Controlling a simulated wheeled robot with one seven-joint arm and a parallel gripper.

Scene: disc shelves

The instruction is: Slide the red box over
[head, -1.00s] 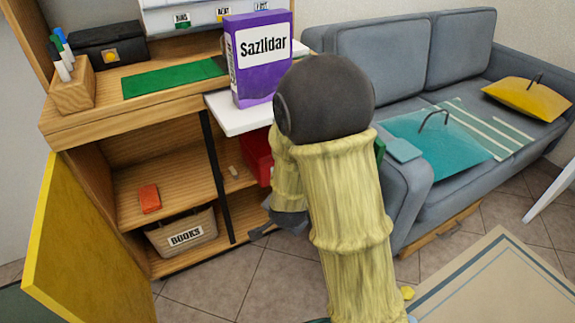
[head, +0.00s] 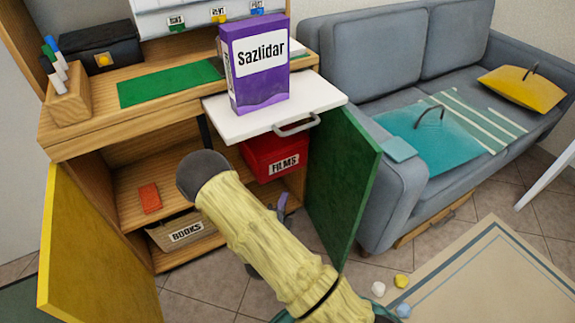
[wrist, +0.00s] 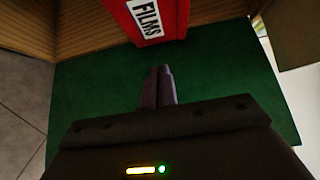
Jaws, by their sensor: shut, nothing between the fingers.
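The red box (head: 277,157), labelled FILMS, sits on a shelf on the right side of the cabinet, under the white pull-out board. In the wrist view the red box (wrist: 158,14) is at the top, beyond my fingertips. My gripper (wrist: 160,72) is shut and empty, with a gap between it and the red box. In the head view my gripper (head: 281,204) is partly hidden behind my arm, low in front of the cabinet's right side.
The open green door (head: 341,185) stands right of the red box; the yellow door (head: 95,255) is open at left. The white board (head: 240,122) carries a purple Sazlidar box (head: 262,85). A BOOKS basket (head: 180,233) and an orange item (head: 149,198) are in the left compartment.

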